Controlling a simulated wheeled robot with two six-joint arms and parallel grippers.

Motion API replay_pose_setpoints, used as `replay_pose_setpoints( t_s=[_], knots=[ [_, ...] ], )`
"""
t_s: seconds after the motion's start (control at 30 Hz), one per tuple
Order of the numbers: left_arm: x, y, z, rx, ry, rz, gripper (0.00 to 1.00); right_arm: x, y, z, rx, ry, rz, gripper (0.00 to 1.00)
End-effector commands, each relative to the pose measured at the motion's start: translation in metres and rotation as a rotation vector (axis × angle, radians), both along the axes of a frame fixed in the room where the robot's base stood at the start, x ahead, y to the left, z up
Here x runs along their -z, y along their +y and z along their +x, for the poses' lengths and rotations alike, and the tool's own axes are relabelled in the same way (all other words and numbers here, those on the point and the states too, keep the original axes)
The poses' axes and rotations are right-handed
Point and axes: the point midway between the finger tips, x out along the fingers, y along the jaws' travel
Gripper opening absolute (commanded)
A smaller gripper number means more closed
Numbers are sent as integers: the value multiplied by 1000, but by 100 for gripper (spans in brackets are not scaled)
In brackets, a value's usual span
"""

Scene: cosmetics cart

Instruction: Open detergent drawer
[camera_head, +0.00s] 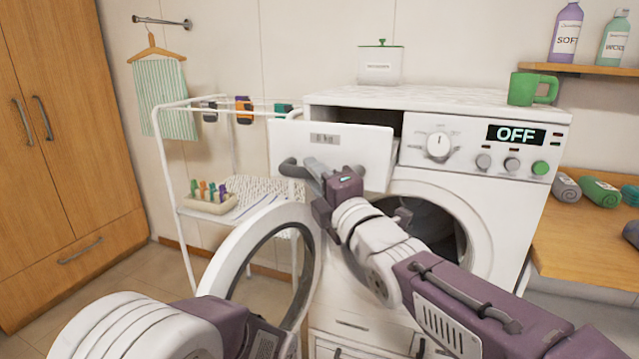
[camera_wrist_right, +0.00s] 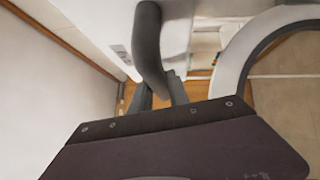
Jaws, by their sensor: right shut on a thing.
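The washing machine's detergent drawer (camera_head: 345,148) is a white panel at the upper left of the machine. It stands out from the machine's front, with a dark gap behind its upper right side. Its dark grey bar handle (camera_head: 290,167) also shows in the wrist view (camera_wrist_right: 148,45). My right gripper (camera_head: 315,170) is shut on this handle; its fingers (camera_wrist_right: 158,92) reach the bar in the wrist view. My left arm comes in at the bottom left of the head view, and its fingers are out of the picture.
The round washer door (camera_head: 232,258) hangs open at the left, below the drawer. A drying rack (camera_head: 163,165) with clips stands left of the machine. A green mug (camera_head: 522,89) and a white canister (camera_head: 379,65) stand on top. The display reads OFF.

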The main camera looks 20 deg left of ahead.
Motion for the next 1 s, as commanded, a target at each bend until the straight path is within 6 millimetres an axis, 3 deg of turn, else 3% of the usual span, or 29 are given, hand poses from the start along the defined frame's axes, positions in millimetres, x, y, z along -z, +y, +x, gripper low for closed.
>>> replay_pose_setpoints(
  t_s=[0.4,0.43,0.5,0.83,1.0],
  knots=[
    [2,0,0,0,0,0,36,1,0,-2,1,4,-3,0],
    [2,0,0,0,0,0,36,1,0,-2,1,4,-3,27],
    [2,0,0,0,0,0,36,1,0,-2,1,3,-3,43],
    [3,0,0,0,0,0,36,1,-2,-4,0,1,-1,43],
    [7,0,0,0,0,0,36,4,-19,-23,1,0,0,43]
  ],
)
